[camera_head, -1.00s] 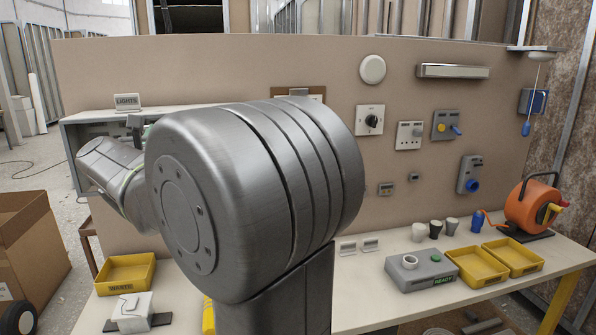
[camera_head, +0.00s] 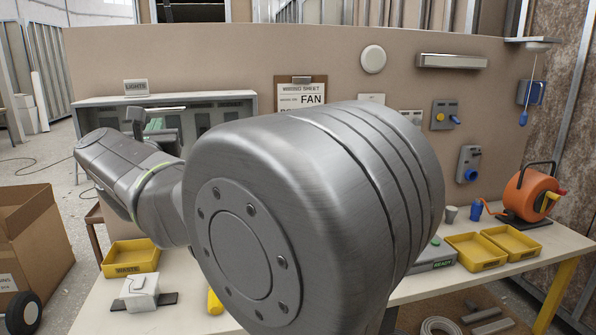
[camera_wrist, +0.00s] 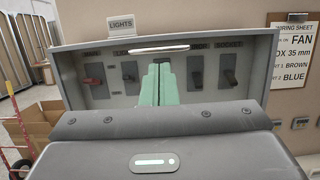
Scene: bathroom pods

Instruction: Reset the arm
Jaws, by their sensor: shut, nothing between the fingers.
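My gripper (camera_wrist: 155,85) shows in the wrist view as two green fingers pressed together, with nothing between them. It points at a grey open panel box (camera_wrist: 85,48) labelled LIGHTS, with a row of switches inside. The fingers overlap the middle of the row, and I cannot tell whether they touch anything. In the head view my arm's large grey joint fills the centre and the forearm reaches left to the panel box (camera_head: 240,98). The fingertips are mostly hidden there.
A wiring sheet (camera_head: 301,95) hangs on the beige wall. The workbench (camera_head: 530,250) holds a yellow waste bin (camera_head: 130,258), a white device (camera_head: 140,291), yellow trays (camera_head: 475,251) and an orange reel (camera_head: 530,195). A cardboard box (camera_head: 30,240) stands left. My arm hides the bench's middle.

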